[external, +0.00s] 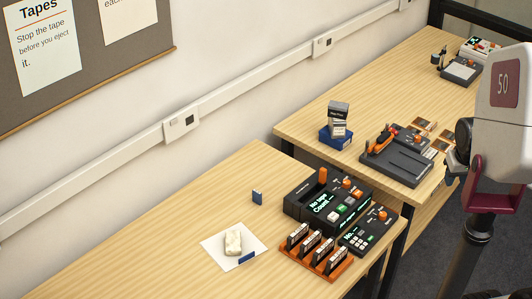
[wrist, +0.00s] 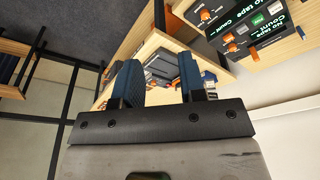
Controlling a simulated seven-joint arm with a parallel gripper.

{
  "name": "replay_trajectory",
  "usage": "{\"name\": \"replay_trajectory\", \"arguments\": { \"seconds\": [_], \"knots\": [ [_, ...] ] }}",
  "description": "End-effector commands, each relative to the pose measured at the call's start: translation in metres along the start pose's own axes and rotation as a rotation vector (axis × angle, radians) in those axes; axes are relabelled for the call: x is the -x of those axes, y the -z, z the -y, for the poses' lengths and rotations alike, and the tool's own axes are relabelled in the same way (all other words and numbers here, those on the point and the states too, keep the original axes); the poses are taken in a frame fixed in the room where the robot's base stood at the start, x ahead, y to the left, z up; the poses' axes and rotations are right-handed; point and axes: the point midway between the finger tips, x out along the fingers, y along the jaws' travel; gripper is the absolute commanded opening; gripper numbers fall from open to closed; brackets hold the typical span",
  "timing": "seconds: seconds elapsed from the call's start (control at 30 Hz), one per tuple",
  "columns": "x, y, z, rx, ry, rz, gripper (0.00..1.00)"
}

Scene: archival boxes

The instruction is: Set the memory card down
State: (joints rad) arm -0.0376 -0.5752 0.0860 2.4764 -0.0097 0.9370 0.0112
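My gripper (wrist: 159,62) shows in the wrist view as two blue fingers standing well apart, with only background visible between them. In the external view my arm is at the right edge, and I cannot make out the fingers there. No memory card can be identified for certain. Another small dark blue piece (external: 247,257) is at the sheet's right edge. My gripper is far from both.
The white sheet (external: 215,248) bears a pale lump (external: 233,243). An orange rack (external: 327,272) holds several dark cartridges, beside a black console (external: 313,199) and a smaller keypad box (external: 370,230). The near table's left is clear.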

Motion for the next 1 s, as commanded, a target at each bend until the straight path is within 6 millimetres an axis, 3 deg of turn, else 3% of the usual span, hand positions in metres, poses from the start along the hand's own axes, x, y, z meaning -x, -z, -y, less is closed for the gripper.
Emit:
{"name": "replay_trajectory", "arguments": {
  "seconds": [0.1, 0.3, 1.0],
  "knots": [
    [0.0, -0.021, -0.009, -0.03, -0.006, -0.01, 0.38],
    [-0.001, -0.035, -0.014, -0.05, -0.011, -0.014, 0.38],
    [-0.001, -0.035, -0.014, -0.05, -0.011, -0.014, 0.38]
  ]
}}
